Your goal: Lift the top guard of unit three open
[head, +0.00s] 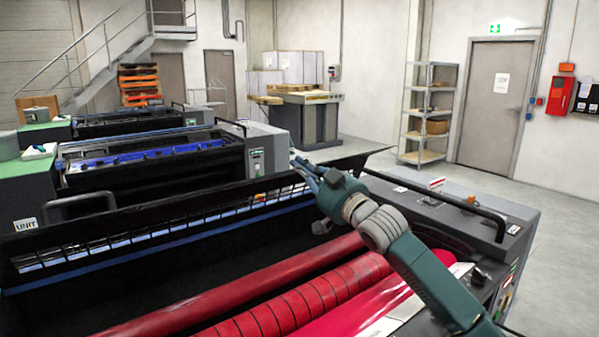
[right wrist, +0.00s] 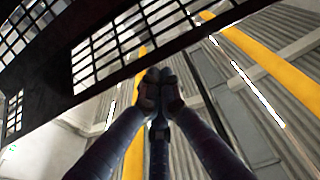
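The nearest ink unit fills the front of the head view, with red rollers (head: 290,310) in its open trough. Its top guard (head: 130,222), a long dark panel with a row of grille openings, stands tilted up behind the rollers. My right gripper (head: 298,163) reaches the guard near its right end. In the right wrist view the fingertips (right wrist: 158,84) are together at the guard's dark edge (right wrist: 120,100), with nothing visible between them. I cannot tell whether they touch it. My left gripper is out of view. The unit's number is not readable.
A black handrail (head: 440,190) and grey end housing (head: 500,210) lie right of my arm. Other units with blue parts (head: 140,158) stand behind. The floor (head: 560,240) at the right is clear, before a shelf rack (head: 428,115) and a door (head: 495,105).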

